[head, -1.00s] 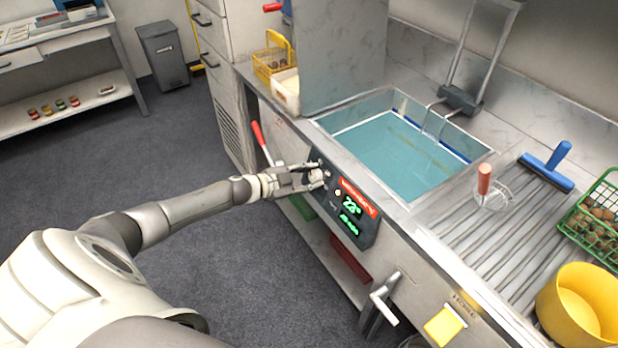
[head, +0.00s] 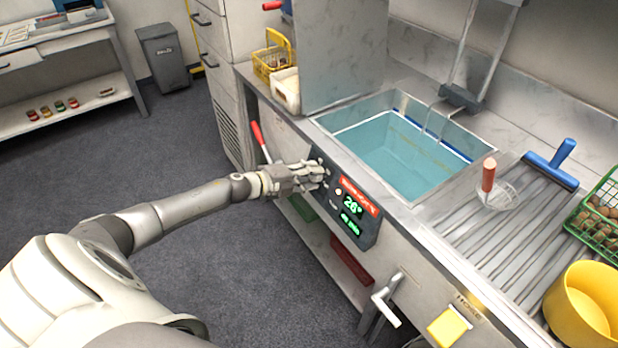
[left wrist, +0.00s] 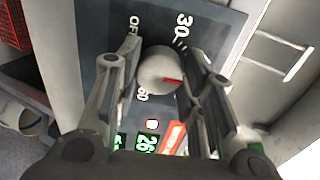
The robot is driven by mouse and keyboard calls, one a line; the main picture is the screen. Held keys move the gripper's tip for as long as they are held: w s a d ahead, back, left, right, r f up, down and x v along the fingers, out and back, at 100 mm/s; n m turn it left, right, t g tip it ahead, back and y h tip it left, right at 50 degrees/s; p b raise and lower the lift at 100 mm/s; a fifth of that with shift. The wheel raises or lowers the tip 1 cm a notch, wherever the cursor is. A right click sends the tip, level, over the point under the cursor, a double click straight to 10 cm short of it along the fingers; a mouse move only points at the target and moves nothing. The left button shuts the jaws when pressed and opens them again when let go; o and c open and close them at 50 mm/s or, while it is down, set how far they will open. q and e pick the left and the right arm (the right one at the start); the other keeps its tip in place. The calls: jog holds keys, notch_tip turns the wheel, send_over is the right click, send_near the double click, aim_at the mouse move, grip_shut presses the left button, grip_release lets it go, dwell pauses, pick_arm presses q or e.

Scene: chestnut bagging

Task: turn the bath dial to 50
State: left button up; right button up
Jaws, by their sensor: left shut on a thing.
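The bath dial (left wrist: 159,74) is a round light-grey knob with a red pointer mark, on a dark panel (head: 359,228) at the front of the water bath (head: 400,157). Marks OFF, 30 and a partly hidden 60 or similar surround it in the left wrist view. My left gripper (head: 318,175) is shut on the dial, with one finger on either side; the gripper also fills the left wrist view (left wrist: 160,85). The green display (head: 352,205) reads about 26 degrees, with a second green line below. In the head view, my gripper mostly hides the dial. My right gripper is out of view.
A red-handled lever (head: 260,141) stands left of the panel. A drain handle (head: 384,300) and yellow block (head: 449,327) are to its right. On the counter are a skimmer (head: 489,177), blue squeegee (head: 551,164), green basket (head: 597,222) and yellow bowl (head: 583,303).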

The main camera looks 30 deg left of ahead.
pick_arm(q)
jog(key=m+b, duration=0.3)
jog(key=m, duration=0.5)
jog(key=shift+m, duration=0.3)
dwell(0.5)
jog(key=o, duration=1)
jog(key=shift+s, duration=0.1)
jog(key=v, duration=1.2)
jog(key=shift+d, duration=0.2)
